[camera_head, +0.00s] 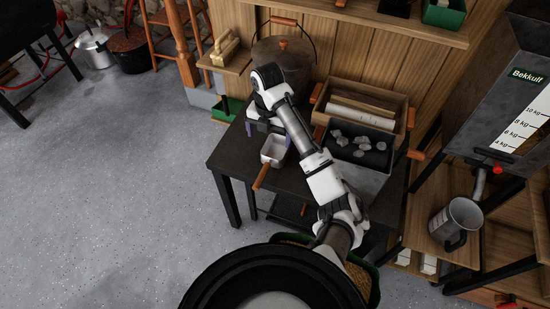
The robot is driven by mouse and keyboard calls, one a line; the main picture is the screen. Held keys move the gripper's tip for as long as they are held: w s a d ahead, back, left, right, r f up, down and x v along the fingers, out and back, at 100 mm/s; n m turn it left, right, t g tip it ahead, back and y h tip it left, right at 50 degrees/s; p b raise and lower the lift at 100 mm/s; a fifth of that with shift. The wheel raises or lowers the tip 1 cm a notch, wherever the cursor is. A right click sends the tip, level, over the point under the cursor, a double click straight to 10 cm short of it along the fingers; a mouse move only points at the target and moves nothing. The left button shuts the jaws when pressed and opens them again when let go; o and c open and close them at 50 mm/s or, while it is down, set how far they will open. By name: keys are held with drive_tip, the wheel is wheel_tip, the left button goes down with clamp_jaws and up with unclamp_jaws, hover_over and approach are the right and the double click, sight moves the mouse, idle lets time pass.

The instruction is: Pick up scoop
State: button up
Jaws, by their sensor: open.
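The scoop appears to be the small pale pan (274,150) with a reddish-brown handle that points down and left. It rests on the dark table (228,158) near its left front side, and the handle reaches over the front edge. My gripper (268,134) is open at the far end of the pan, with its fingers spread to either side. My arm crosses the table from the lower right. I cannot tell whether the fingers touch the scoop or are above it.
A lidded metal pot (291,58) stands behind my gripper. A dark tray of grey lumps (343,158) and a wooden box (398,103) lie right of my arm.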

drive_tip(key=b, duration=0.2)
hover_over(269, 159)
drive_tip(key=f, duration=0.6)
drive_tip(key=shift+w, duration=0.2)
drive_tip(key=shift+w+d+f+b, duration=0.1)
drive_tip(key=shift+d+f+b, duration=0.1)
drive_tip(key=shift+f, duration=0.8)
drive_tip(key=shift+d+f+b, duration=0.1)
drive_tip(key=shift+f+b, duration=0.1)
drive_tip(key=shift+f, duration=0.85)
drive_tip(key=shift+w+d+f+b, duration=0.1)
drive_tip(key=shift+f+b, duration=0.1)
drive_tip(key=shift+f, duration=0.8)
drive_tip(key=shift+c, duration=0.4)
drive_tip(key=c, duration=1.2)
drive_tip(key=shift+o, duration=0.2)
drive_tip(key=shift+r, duration=0.1)
